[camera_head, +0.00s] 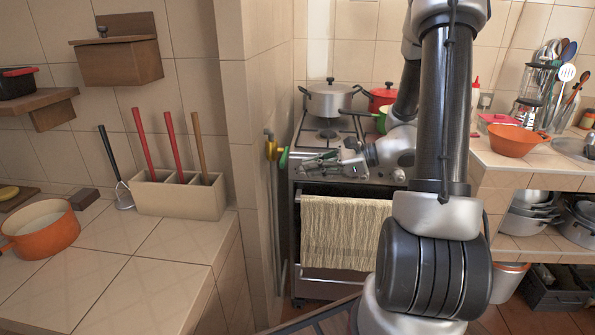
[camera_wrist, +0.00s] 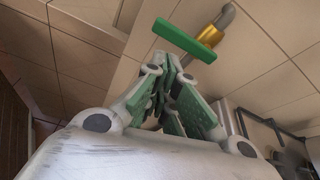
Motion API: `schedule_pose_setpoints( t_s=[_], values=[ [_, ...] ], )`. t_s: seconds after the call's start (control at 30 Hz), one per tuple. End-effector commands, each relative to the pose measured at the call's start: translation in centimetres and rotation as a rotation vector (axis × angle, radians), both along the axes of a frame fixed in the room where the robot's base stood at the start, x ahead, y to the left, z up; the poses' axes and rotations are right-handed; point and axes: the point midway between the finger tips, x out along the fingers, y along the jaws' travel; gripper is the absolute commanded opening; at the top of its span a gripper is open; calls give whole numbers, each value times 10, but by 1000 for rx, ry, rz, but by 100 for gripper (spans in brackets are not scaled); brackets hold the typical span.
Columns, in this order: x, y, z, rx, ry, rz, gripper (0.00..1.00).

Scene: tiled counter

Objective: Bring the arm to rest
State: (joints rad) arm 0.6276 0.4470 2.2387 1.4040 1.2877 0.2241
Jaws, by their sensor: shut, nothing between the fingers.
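My gripper (camera_head: 306,163) is shut and empty, held out to the left in front of the stove (camera_head: 345,180). In the wrist view its green-padded fingers (camera_wrist: 174,62) come together, with nothing between them. My arm rises in the right half of the head view and hides part of the stove and wall.
A yellow valve (camera_head: 272,150) with a green handle (camera_wrist: 185,40) is on the wall corner, close beyond my fingertips. A steel pot (camera_head: 330,101) and a red pot (camera_head: 380,97) stand on the stove. A towel (camera_head: 340,230) hangs in front. An orange bowl (camera_head: 515,140) is on the right counter.

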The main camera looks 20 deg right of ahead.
Motion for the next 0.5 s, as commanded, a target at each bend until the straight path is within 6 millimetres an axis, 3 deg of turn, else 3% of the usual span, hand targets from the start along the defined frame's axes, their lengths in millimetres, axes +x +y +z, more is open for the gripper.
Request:
schedule_pose_setpoints(
  t_s=[0.23, 0.5],
  values=[
    [-25, -38, 15, 0, 0, -3, 0],
    [-33, -47, 19, 1, 1, 0, 0]
  ],
)
